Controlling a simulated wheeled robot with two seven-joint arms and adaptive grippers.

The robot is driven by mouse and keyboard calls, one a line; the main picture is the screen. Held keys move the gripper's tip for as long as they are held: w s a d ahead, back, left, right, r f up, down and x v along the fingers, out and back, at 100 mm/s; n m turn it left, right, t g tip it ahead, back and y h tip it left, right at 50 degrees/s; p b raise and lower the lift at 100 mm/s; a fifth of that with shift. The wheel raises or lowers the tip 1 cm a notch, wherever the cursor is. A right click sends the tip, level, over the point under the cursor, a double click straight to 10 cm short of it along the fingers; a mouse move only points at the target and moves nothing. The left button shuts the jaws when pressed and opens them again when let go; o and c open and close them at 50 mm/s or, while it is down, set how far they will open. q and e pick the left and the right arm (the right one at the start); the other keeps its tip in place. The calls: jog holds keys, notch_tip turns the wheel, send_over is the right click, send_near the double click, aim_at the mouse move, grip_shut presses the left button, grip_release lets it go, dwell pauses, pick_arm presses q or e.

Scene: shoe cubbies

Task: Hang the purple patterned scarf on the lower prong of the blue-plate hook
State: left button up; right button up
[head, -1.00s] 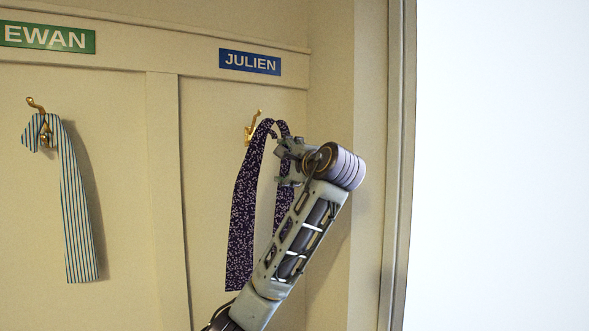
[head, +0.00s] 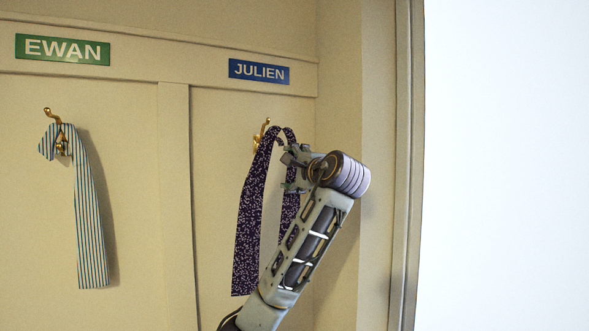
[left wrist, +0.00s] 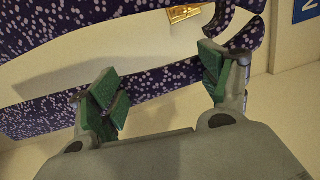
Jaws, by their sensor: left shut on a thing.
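The purple patterned scarf (head: 250,215) hangs folded over in a narrow loop, its two tails down, in front of the right panel. My left gripper (head: 291,170) is shut on the scarf's right-hand part, below the loop's top. In the left wrist view the scarf (left wrist: 50,27) passes by the green-padded fingers of the gripper (left wrist: 160,84). The brass hook (head: 261,137) under the blue JULIEN plate (head: 259,72) is at the loop's upper left, partly covered by the scarf. It also shows in the left wrist view (left wrist: 184,13). Whether scarf and prong touch, I cannot tell. My right gripper is out of view.
A striped blue and white scarf (head: 90,220) hangs on the left hook (head: 52,115) under the green EWAN plate (head: 62,49). A vertical divider (head: 174,190) separates the two bays. The cubby's side wall (head: 340,75) is close to the right of my arm.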

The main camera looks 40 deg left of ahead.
pick_arm(q)
jog(key=shift+f+p+x, duration=0.25)
jog(key=shift+p+x, duration=0.05)
jog(key=shift+x, duration=1.65)
jog(key=shift+f+p+x, duration=0.25)
jog(key=shift+p+x, duration=0.05)
jog(key=shift+x, duration=1.65)
jog(key=shift+f+p+x, duration=0.25)
jog(key=shift+p+x, duration=0.05)
jog(key=shift+x, duration=1.65)
jog(key=o, duration=1)
jog(key=shift+o, duration=0.3)
jog(key=shift+f, duration=0.1)
jog(key=shift+d, duration=0.1)
